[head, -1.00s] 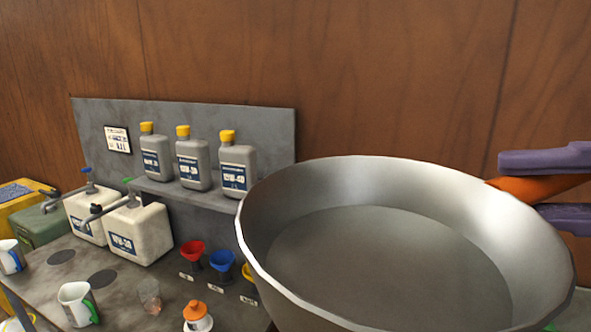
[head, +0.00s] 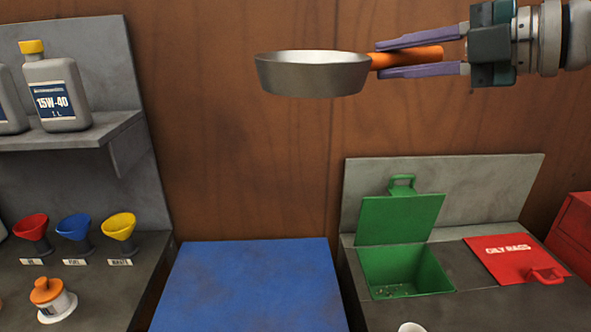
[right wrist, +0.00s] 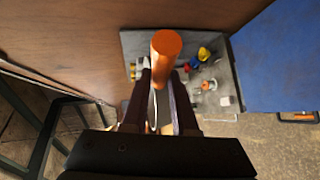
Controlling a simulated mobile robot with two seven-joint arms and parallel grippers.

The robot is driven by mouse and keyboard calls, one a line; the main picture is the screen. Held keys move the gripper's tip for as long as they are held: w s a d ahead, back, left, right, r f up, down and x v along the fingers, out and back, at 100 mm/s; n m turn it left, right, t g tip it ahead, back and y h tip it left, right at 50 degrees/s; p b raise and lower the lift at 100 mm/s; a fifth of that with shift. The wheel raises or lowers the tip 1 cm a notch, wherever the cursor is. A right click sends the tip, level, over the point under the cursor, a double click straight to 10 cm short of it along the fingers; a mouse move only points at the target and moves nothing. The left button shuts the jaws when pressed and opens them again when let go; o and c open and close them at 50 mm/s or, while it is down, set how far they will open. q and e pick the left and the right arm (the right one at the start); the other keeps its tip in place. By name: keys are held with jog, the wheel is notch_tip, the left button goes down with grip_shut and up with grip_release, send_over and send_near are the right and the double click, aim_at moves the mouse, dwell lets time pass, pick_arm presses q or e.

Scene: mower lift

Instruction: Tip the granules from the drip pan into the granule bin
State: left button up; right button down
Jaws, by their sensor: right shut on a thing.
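The drip pan (head: 312,76) is a round grey metal pan with an orange handle (head: 418,56). My right gripper (head: 385,60) is shut on the handle and holds the pan roughly level in the air, in front of the wooden wall. Its inside is hardly visible from the side. In the right wrist view the handle's end (right wrist: 166,45) shows between the fingers. The granule bin (head: 408,270) is a green opening at the lower right with its lid (head: 400,218) standing open. A few small granules lie on its floor. The pan is above and left of the bin. My left gripper is out of view.
A red oily-rags lid (head: 510,258) is shut right of the bin. A blue surface (head: 250,285) lies left of it. At the left are a shelf with oil bottles (head: 58,90), coloured funnels (head: 75,230) and an orange-topped container (head: 50,298). A pale rim (head: 412,327) shows at the bottom.

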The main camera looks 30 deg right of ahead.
jog(key=w+d+f+m+h+b, duration=0.1)
jog(key=d+f+m+h+b, duration=0.15)
jog(key=d+f+b, duration=0.55)
jog(key=w+d+f+m+h+b, duration=0.1)
jog(key=d+f+m+h+b, duration=0.25)
jog(key=f, duration=0.55)
jog(key=w+d+f+m+h+b, duration=0.1)
jog(key=d+f+h+b, duration=0.35)
jog(key=f+b, duration=0.45)
jog(key=w+d+f+m+g+h+b, duration=0.1)
jog(key=f+m+b, duration=0.1)
jog(key=f+b, duration=0.6)
jog(key=w+d+f+m+g+h+b, duration=0.1)
jog(key=f+b, duration=0.8)
jog(key=f, duration=1)
jog(key=shift+w+d+f+m+g+h, duration=0.2)
jog(key=shift+w+m+g+h, duration=0.1)
jog(key=shift+w+m+h, duration=0.3)
